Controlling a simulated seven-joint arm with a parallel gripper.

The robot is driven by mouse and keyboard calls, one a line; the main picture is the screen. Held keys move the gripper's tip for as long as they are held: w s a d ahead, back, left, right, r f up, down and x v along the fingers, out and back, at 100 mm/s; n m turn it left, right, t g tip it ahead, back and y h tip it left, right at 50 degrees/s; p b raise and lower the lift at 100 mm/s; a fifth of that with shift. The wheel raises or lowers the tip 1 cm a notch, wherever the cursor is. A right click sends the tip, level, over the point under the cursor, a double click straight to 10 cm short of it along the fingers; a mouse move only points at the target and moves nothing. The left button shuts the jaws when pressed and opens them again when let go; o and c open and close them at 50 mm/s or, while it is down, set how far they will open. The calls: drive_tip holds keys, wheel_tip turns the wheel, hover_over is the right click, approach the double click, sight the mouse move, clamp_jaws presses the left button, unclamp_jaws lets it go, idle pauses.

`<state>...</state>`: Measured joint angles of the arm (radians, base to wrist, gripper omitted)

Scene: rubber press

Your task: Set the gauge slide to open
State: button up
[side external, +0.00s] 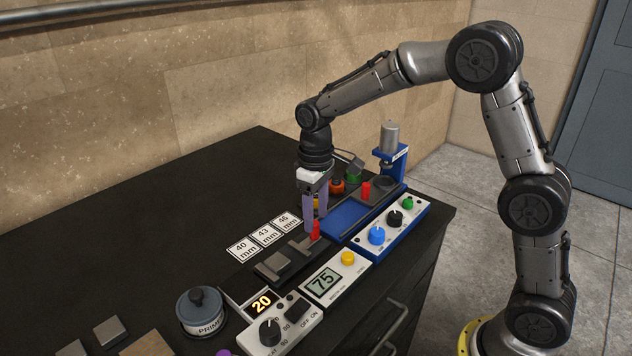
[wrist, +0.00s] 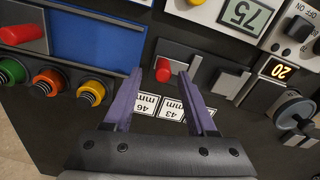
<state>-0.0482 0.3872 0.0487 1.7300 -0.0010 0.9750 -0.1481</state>
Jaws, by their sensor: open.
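A red upright handle (side external: 315,230) stands on a dark grey slide with a flat track (side external: 275,264), beside the mm cards; I take this as the gauge slide, though no label on it is readable. In the wrist view the red handle (wrist: 163,70) sits at the slide's end nearer the blue plate. My gripper (side external: 315,219) points down over it, fingers apart. In the wrist view the handle shows between the two purple fingertips (wrist: 160,74); contact cannot be told. The gripper holds nothing visible.
A second red handle (side external: 365,190) stands by the blue plate (side external: 347,217). Cards reading 40, 43 and 46 mm (side external: 266,236) lie alongside the slide. A display reading 75 (side external: 323,283), a panel of knobs (side external: 388,230) and a primer pot (side external: 202,310) are close by.

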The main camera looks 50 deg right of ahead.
sight(316, 221)
wheel_tip(316, 221, up, 11)
idle(0.3)
drive_tip(key=s+d+r+t, duration=0.1)
drive_tip(key=s+r+t, duration=0.1)
drive_tip(key=s+r, duration=0.35)
drive_tip(key=s+d+r+t, duration=0.1)
drive_tip(key=s+r, duration=0.2)
drive_tip(key=s, duration=0.6)
drive_tip(key=s+f+m+t, duration=0.2)
drive_tip(key=s+f, duration=0.7)
drive_tip(key=s, duration=0.3)
drive_tip(key=shift+t, duration=0.3)
